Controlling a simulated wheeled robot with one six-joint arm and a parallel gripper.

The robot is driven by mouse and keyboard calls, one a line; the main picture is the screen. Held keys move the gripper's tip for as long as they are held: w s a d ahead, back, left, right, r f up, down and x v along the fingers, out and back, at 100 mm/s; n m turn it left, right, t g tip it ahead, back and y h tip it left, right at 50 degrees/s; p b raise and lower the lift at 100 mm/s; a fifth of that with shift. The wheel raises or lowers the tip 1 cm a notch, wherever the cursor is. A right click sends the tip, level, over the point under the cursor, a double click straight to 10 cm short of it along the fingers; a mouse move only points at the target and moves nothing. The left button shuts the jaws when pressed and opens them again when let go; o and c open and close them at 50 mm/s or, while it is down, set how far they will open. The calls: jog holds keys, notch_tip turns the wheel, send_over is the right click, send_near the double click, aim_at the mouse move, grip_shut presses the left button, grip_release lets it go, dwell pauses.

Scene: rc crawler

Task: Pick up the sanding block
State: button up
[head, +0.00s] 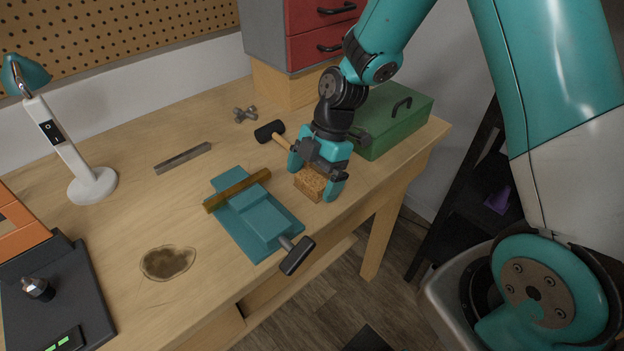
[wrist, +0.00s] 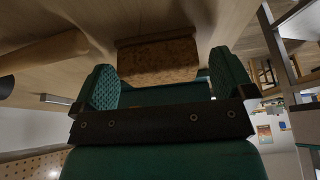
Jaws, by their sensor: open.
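The sanding block (head: 310,183) is a small brown, cork-like block on the workbench, near its front right edge. In the wrist view the block (wrist: 158,62) lies ahead of and between the two teal fingers. My gripper (head: 316,182) is open over the block, with one finger on each side of it. In the wrist view my gripper (wrist: 160,84) shows nothing clamped between the fingers. I cannot tell whether either finger touches the block. Part of the block is hidden behind my gripper in the head view.
A mallet (head: 270,131) lies just behind my gripper, its handle running close to it. A green toolbox (head: 400,125) stands to the right. A teal vise (head: 255,220) with a brass-coloured bar is to the left. The bench's front edge is close by.

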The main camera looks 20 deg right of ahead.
aim_at(312, 178)
jog(key=shift+a+f, duration=0.15)
jog(key=shift+f, duration=0.2)
jog(key=c, duration=1)
jog(key=shift+r, duration=0.15)
notch_tip(312, 178, up, 20)
jog(key=shift+f, duration=0.1)
jog(key=o, duration=0.5)
jog(key=shift+c, duration=0.2)
jog(key=c, duration=0.3)
jog(key=shift+s, duration=0.1)
